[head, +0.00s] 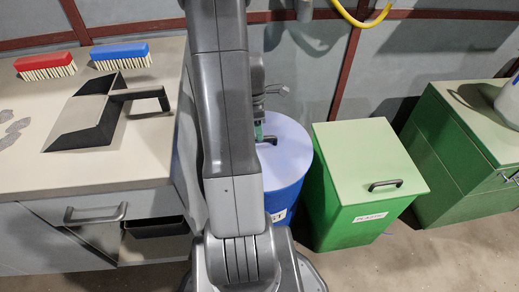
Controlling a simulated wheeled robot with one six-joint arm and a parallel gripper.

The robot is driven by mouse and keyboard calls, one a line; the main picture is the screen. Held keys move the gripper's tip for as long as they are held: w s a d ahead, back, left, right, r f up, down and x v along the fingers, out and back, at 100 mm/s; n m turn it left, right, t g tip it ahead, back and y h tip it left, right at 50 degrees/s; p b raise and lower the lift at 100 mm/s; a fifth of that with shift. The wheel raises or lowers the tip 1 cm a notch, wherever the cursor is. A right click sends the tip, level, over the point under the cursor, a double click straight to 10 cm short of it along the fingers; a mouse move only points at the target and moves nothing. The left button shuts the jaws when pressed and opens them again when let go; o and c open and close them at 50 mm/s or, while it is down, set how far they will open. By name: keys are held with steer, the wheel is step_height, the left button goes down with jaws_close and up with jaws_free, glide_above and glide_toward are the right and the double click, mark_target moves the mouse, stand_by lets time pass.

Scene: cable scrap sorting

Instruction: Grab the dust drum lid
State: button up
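The dust drum (283,200) is a blue round drum to the right of the workbench. Its label is partly hidden by my arm. The pale lavender dust drum lid (293,150) lies on top of it, with a small dark handle (270,140) near its left side. My gripper (260,131) is at the left part of the lid, right by the handle. My arm covers much of it, so I cannot tell whether its fingers are open, shut or touching the handle.
A green bin labelled plastic (335,215) with a handled lid stands close right of the drum. A green cabinet (450,150) is further right. The workbench (150,165) on the left holds a dustpan (85,135), a red brush (45,65) and a blue brush (121,54).

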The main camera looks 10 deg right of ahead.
steer(key=shift+d+f+b, duration=0.2)
steer(key=shift+f+b, duration=0.3)
steer(key=shift+f, duration=0.9)
steer(key=shift+d+f+b, duration=0.15)
steer(key=shift+f+b, duration=0.35)
steer(key=shift+f, duration=0.85)
jaws_close()
